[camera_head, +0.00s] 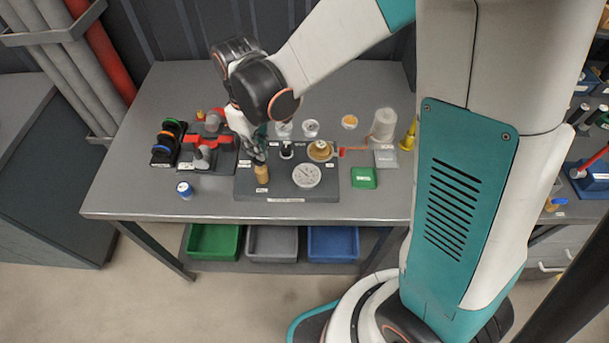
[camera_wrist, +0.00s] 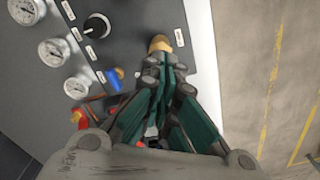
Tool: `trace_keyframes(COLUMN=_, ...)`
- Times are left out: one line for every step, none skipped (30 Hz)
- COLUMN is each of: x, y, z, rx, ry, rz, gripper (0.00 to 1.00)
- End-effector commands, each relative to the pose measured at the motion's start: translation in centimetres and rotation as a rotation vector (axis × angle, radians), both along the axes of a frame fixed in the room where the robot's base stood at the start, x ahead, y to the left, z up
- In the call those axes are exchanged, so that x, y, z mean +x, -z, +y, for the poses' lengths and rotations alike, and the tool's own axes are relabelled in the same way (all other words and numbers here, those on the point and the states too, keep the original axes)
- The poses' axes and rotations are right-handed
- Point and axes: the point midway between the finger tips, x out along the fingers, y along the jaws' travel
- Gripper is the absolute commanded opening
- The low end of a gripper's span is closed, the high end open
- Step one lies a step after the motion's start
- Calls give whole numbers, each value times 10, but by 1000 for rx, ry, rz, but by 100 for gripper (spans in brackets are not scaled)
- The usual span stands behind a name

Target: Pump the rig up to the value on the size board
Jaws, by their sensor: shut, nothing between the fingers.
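The pump rig (camera_head: 275,190) is a dark plate on the grey table. At its left front stands a tan wooden handle (camera_head: 262,176). A round white dial gauge (camera_head: 306,176) sits at the middle front, a black knob (camera_head: 286,151) behind it, and a brass fitting (camera_head: 320,151) with a red lever at right. My gripper (camera_head: 258,152) is shut and empty, right at the handle. In the wrist view its fingers (camera_wrist: 160,68) point at the tan handle end (camera_wrist: 160,43); I cannot tell whether they touch. The dial reading and a size board's value are not legible.
A red-and-grey vise (camera_head: 204,152), coloured rings (camera_head: 168,142) and a blue-capped jar (camera_head: 185,190) are at left. A green box (camera_head: 363,178), yellow cone (camera_head: 408,136) and clear cylinder (camera_head: 383,124) are at right. The front table strip is clear.

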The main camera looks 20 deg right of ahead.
Motion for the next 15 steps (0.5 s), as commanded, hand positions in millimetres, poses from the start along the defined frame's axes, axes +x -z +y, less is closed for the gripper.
trace_keyframes(x=0, y=0, z=0, rx=0, ry=0, rz=0, gripper=0)
trace_keyframes(x=0, y=0, z=0, rx=0, ry=0, rz=0, gripper=0)
trace_keyframes(x=0, y=0, z=0, rx=0, ry=0, rz=0, gripper=0)
trace_keyframes(x=0, y=1, z=0, rx=0, ry=0, rz=0, gripper=0)
trace_keyframes(x=0, y=1, z=0, rx=0, ry=0, rz=0, gripper=0)
trace_keyframes(x=0, y=2, z=0, rx=0, ry=0, rz=0, gripper=0)
trace_keyframes(x=0, y=3, z=0, rx=0, ry=0, rz=0, gripper=0)
trace_keyframes(x=0, y=4, z=0, rx=0, ry=0, rz=0, gripper=0)
trace_keyframes(x=0, y=5, z=0, rx=0, ry=0, rz=0, gripper=0)
trace_keyframes(x=0, y=7, z=0, rx=0, ry=0, rz=0, gripper=0)
trace_keyframes(x=0, y=8, z=0, rx=0, ry=0, rz=0, gripper=0)
trace_keyframes(x=0, y=9, z=0, rx=0, ry=0, rz=0, gripper=0)
trace_keyframes(x=0, y=10, z=0, rx=0, ry=0, rz=0, gripper=0)
trace_keyframes(x=0, y=12, z=0, rx=0, ry=0, rz=0, gripper=0)
trace_keyframes(x=0, y=13, z=0, rx=0, ry=0, rz=0, gripper=0)
